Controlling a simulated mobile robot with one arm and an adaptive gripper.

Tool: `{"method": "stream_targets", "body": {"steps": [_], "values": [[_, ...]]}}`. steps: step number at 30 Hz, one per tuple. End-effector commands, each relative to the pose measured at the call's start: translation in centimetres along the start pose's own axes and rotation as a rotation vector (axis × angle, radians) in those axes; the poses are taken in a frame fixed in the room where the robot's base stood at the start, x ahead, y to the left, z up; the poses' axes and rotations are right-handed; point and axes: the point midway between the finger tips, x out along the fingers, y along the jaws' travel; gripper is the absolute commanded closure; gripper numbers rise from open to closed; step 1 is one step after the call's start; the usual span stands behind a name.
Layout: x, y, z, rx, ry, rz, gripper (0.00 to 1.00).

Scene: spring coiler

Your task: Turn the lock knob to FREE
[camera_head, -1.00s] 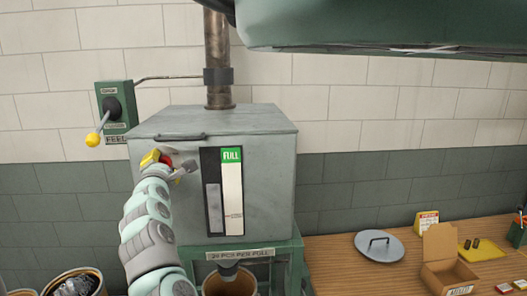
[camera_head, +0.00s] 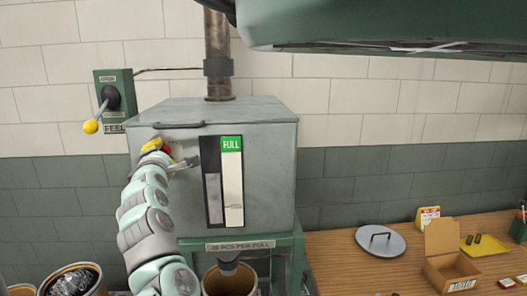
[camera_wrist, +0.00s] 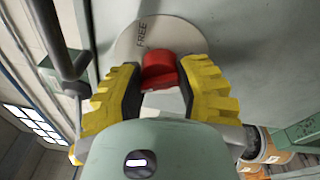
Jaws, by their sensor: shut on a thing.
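The lock knob (camera_wrist: 162,70) is a red knob on a pale round plate (camera_wrist: 143,42) on the front of a grey metal box. The word FREE is printed on the plate, turned on its side in the wrist view. My gripper (camera_wrist: 160,88) has ridged yellow fingers and is shut on the knob, one finger on each side. In the head view my gripper (camera_head: 158,150) is at the upper left of the box (camera_head: 262,175), and it partly covers the knob and plate. The knob's pointer and other markings cannot be read.
A bar handle (camera_head: 180,125) sits just above the knob. A green lever unit (camera_head: 115,92) with a yellow ball is on the wall at left. A FULL gauge (camera_head: 231,180) is right of my gripper. A wooden table (camera_head: 335,255) holds a lid and an open carton.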

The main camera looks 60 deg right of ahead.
Motion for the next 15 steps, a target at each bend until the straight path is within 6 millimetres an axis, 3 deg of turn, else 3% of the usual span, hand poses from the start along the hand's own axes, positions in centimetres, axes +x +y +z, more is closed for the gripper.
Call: {"method": "stream_targets", "body": {"steps": [1, 15], "values": [[0.00, -0.73, -0.12, 0.041, -0.006, 0.003, 1.00], [-0.02, -1.07, -0.25, 0.487, -0.035, 0.046, 1.00]]}}
